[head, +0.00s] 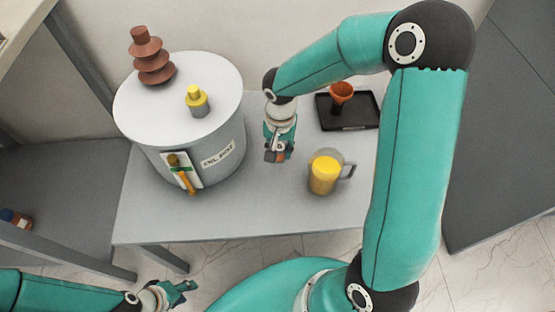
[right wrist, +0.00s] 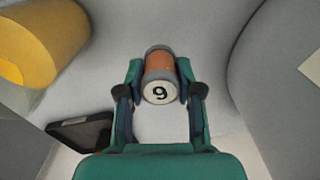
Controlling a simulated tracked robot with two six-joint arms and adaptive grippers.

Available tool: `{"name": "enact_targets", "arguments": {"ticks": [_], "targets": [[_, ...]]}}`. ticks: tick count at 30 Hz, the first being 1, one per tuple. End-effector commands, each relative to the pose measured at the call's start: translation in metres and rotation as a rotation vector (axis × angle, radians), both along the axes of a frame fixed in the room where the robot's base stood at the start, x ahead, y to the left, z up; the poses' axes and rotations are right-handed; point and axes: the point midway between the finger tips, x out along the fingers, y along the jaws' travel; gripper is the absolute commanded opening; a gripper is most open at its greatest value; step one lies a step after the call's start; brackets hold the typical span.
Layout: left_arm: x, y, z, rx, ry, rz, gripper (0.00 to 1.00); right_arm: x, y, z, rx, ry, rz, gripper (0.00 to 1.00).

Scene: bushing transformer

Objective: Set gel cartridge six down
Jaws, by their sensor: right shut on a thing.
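My right gripper (head: 279,156) is over the grey table, between the white tank and the yellow mug. In the right wrist view my right gripper (right wrist: 160,88) is shut on a gel cartridge (right wrist: 160,66), an orange cylinder with grey ends. Its white end face carries a black digit that looks like a 9 here, which may be a 6 upside down. In the head view the gripper mostly hides the cartridge. I cannot tell whether it touches the table. My left gripper (head: 180,290) is low at the left, away from the table; its jaws are too small to read.
The white tank (head: 222,158) with a brown bushing (head: 152,58) and yellow cap (head: 196,97) fills the table's left. The yellow mug (head: 323,175) stands close right. The front table strip (head: 255,218) is clear.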

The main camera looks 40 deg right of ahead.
Motion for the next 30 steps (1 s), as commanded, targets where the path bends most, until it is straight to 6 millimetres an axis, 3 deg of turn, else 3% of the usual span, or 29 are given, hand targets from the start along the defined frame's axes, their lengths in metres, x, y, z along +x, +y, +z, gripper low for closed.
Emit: {"name": "enact_targets", "arguments": {"ticks": [11,22,23,27,30], "targets": [[0.000,0.000,-0.011,0.000,0.000,0.000,0.40,-0.001,0.000,-0.042,0.000,0.003,0.000,0.01],[0.000,0.000,-0.013,0.000,0.000,0.000,0.40,0.000,0.000,-0.047,0.001,-0.001,-0.001,0.01],[0.000,0.000,-0.013,0.000,0.000,0.000,0.40,0.000,0.000,-0.046,0.000,0.000,-0.001,0.37],[0.000,0.000,-0.012,0.000,0.000,0.000,0.40,0.000,0.000,-0.045,0.000,0.000,0.000,0.60],[0.000,0.000,-0.012,0.000,0.000,0.000,0.40,0.000,0.000,-0.045,0.000,0.000,0.000,0.60]]}}
